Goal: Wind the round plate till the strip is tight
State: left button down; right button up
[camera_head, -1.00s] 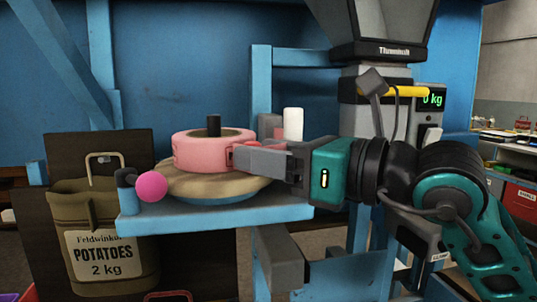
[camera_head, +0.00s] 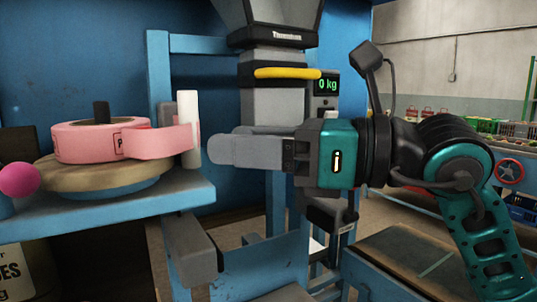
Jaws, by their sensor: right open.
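The round plate (camera_head: 75,178) is a tan wooden disc on a blue base, on a blue shelf at the left. A pink roll (camera_head: 85,142) lies on it around a dark peg (camera_head: 101,112). The pink strip (camera_head: 160,143) runs from the roll's right side to a white upright post (camera_head: 188,115), with a little pink showing just right of it. I cannot tell how taut it is. My right gripper (camera_head: 212,149) is open and empty, seen side-on, its fingers pointing left just right of the post. My left gripper is not in view.
A pink ball (camera_head: 19,180) stands beside the plate at the left. The blue shelf (camera_head: 150,205) ends below the post. A grey hopper with a yellow bar (camera_head: 287,73) and a "0 kg" display (camera_head: 327,85) stands behind my gripper. A sack (camera_head: 18,270) shows at lower left.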

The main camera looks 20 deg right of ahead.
jog(key=shift+v, duration=1.15)
